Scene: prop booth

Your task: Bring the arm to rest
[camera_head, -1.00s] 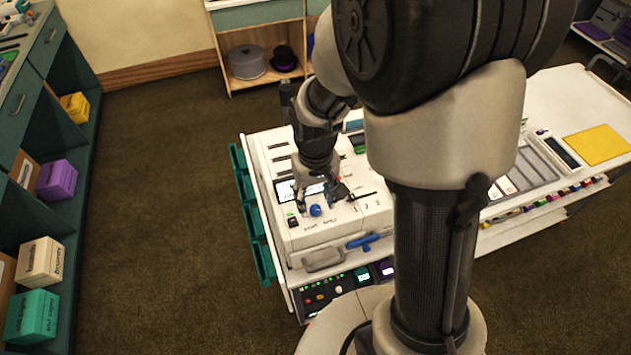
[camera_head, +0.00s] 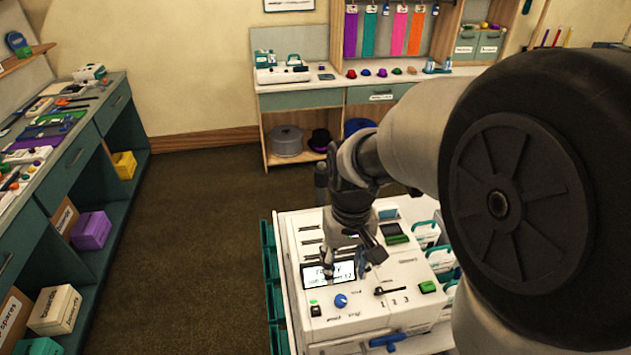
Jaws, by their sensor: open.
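My gripper (camera_head: 350,264) hangs pointing down over the white machine (camera_head: 365,312), in front of its lit display (camera_head: 316,273). Its fingers are apart and I see nothing between them. The fingertips are dark and small here, and I cannot tell how far they are above the panel. The machine's top carries a blue knob (camera_head: 340,300), a black slider (camera_head: 390,290) by the numbers 1, 2 and 3, and a green button (camera_head: 428,287). My upper arm covers the right part of the view.
A teal workbench (camera_head: 95,140) with boxes on its lower shelf runs along the left. A counter (camera_head: 300,100) with hats beneath stands at the back wall. Teal bins (camera_head: 270,290) hang on the machine cart's left side. The brown floor (camera_head: 190,240) between is clear.

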